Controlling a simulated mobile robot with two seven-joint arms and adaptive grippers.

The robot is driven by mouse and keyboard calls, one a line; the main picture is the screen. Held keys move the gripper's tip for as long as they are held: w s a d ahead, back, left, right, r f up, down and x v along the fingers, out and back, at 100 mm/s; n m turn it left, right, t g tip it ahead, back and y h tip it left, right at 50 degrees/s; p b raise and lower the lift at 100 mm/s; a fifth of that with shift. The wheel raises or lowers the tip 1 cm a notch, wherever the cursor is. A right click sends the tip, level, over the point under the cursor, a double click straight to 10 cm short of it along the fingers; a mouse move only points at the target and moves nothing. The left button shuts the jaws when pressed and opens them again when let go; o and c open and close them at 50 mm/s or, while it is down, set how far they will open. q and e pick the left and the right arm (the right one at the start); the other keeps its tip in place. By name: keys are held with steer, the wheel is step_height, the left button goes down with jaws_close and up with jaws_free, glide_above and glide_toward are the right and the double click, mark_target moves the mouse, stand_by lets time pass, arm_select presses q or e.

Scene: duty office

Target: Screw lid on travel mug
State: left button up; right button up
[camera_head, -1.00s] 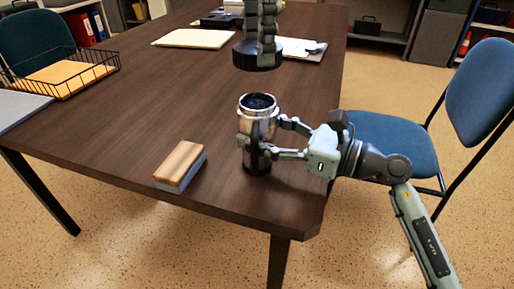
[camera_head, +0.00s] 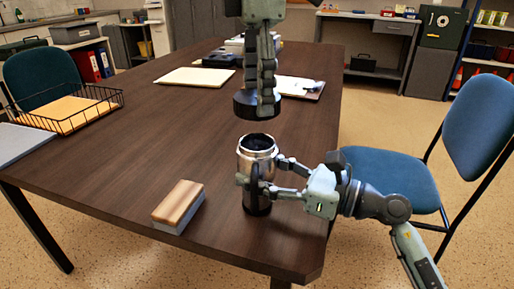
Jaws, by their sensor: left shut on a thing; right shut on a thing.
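The travel mug (camera_head: 257,150) is a silver cylinder with a dark base. It stands upright near the front right edge of the table, its dark open mouth facing up. My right gripper (camera_head: 262,184) comes in from the right and is shut around the mug's body. My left gripper (camera_head: 258,85) points down from above and is shut on the black round lid (camera_head: 243,104). The lid is held roughly level, above the mug with a gap between them. Part of the lid is hidden behind the fingers.
A wood-topped eraser block (camera_head: 178,204) lies left of the mug on the dark table (camera_head: 130,135). A wire tray (camera_head: 75,117) with folders is at the left. A folder (camera_head: 195,77) and a clipboard (camera_head: 300,88) lie farther back. A blue chair (camera_head: 385,180) stands right.

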arm_select(q)
steer(key=shift+f, duration=2)
steer(key=shift+f, duration=0.1)
steer(key=shift+f, duration=0.8)
steer(key=shift+f, duration=0.55)
